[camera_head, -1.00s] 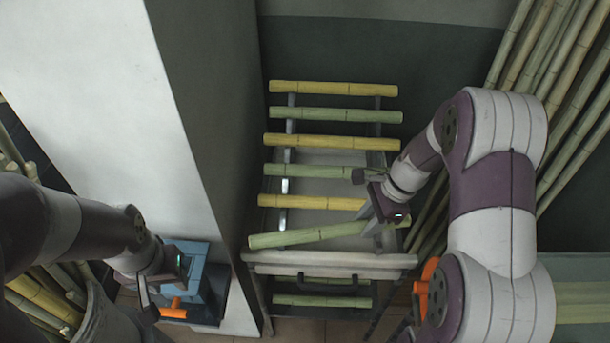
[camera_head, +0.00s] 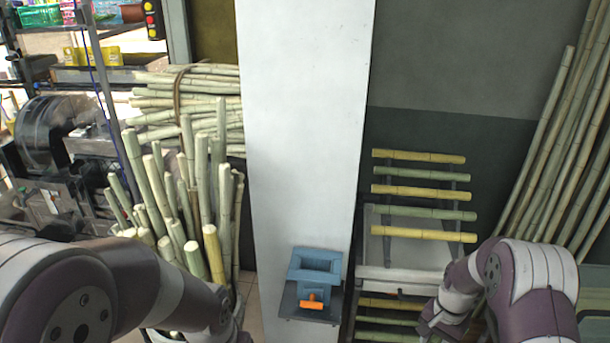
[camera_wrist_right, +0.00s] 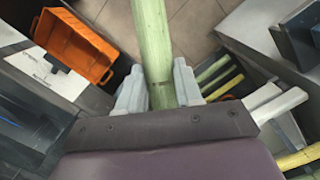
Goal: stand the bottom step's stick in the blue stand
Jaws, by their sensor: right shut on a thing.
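My right gripper (camera_wrist_right: 160,92) is shut on a pale green stick (camera_wrist_right: 153,40), which runs up and away between the two grey fingers in the right wrist view. In the head view my right wrist is at the lower right, and the gripper and held stick cannot be made out. The blue stand (camera_head: 316,262) is at the foot of the white pillar, with an orange part (camera_head: 312,302) at its front. Its opening looks empty. My left arm enters from the left, with its gripper below the picture. The rack's steps (camera_head: 423,234) are alternating yellow and green sticks; the bottom step's place shows no stick.
A bucket of upright canes (camera_head: 195,190) stands left of the white pillar (camera_head: 300,120). Long canes (camera_head: 560,150) lean against the wall at right.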

